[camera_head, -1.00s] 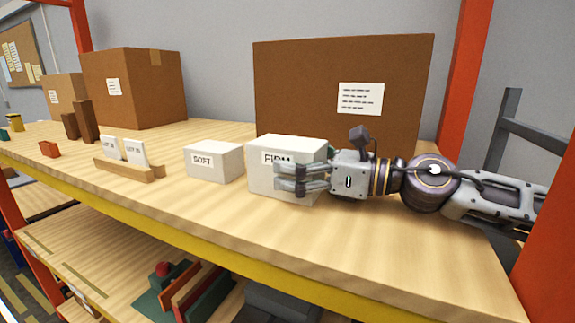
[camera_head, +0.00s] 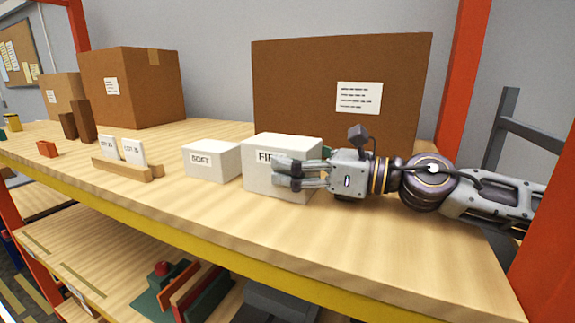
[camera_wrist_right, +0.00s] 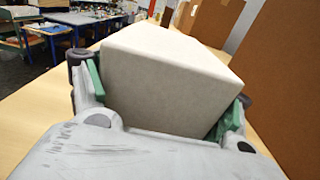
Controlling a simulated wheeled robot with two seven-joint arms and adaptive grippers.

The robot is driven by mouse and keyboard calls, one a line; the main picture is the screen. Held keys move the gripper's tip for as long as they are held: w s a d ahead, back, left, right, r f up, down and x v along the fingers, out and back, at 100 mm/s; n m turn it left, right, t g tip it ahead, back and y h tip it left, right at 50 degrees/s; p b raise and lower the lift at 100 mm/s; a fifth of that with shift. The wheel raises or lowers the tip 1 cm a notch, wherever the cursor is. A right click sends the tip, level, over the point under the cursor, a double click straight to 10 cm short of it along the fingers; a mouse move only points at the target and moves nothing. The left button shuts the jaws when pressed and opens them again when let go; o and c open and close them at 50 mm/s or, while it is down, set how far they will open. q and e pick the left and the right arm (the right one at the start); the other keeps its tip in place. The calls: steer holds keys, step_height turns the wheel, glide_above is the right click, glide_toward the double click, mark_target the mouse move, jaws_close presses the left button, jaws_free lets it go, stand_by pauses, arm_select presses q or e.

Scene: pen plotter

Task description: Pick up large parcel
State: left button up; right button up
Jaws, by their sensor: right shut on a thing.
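A white box labelled FIRM (camera_head: 262,178) stands on the wooden shelf top, in front of a big brown carton (camera_head: 300,95) with a printed label. My right gripper (camera_head: 282,172) comes in from the right and is shut on the white FIRM box. Its fingers cover part of the label in the head view. In the right wrist view, the white box (camera_wrist_right: 165,80) sits between the gripper's green pads (camera_wrist_right: 165,100). The box appears to rest on the shelf, but its underside is partly hidden. My left gripper is not in view.
A smaller white box labelled SOFT (camera_head: 208,165) stands just left of the FIRM box. Other brown cartons (camera_head: 150,90) are at the back left. An orange upright (camera_head: 548,230) bounds the right. The shelf front is clear.

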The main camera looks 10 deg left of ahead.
steer(key=shift+r, duration=0.15)
steer(key=shift+r+b, duration=0.85)
steer(key=shift+r, duration=4.05)
